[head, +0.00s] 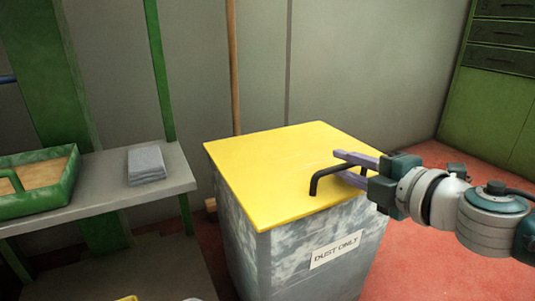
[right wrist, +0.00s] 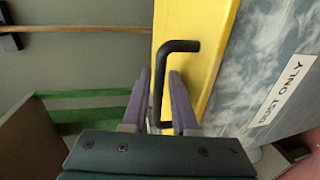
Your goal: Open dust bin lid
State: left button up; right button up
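The dust bin (head: 300,262) is a grey, mottled box with a "DUST ONLY" label (head: 334,250) on its front. Its yellow lid (head: 265,170) lies flat on top, and it also shows in the right wrist view (right wrist: 212,22). A black bar handle (head: 313,184) stands on the lid near the front edge. My right gripper (head: 340,164) reaches in from the right at the handle. In the right wrist view the handle (right wrist: 160,80) lies between its two purple fingers, nearer the left one, with a gap to the right one. My left gripper is not in view.
A grey bench (head: 100,190) on the left holds a green tray (head: 66,186) and a stack of folded grey cloths (head: 147,164). A wooden pole (head: 233,70) stands behind the bin. Green drawers (head: 500,60) stand at the far right. Red floor (head: 425,265) is open beside the bin.

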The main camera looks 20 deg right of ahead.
grip_shut()
dwell(1.4)
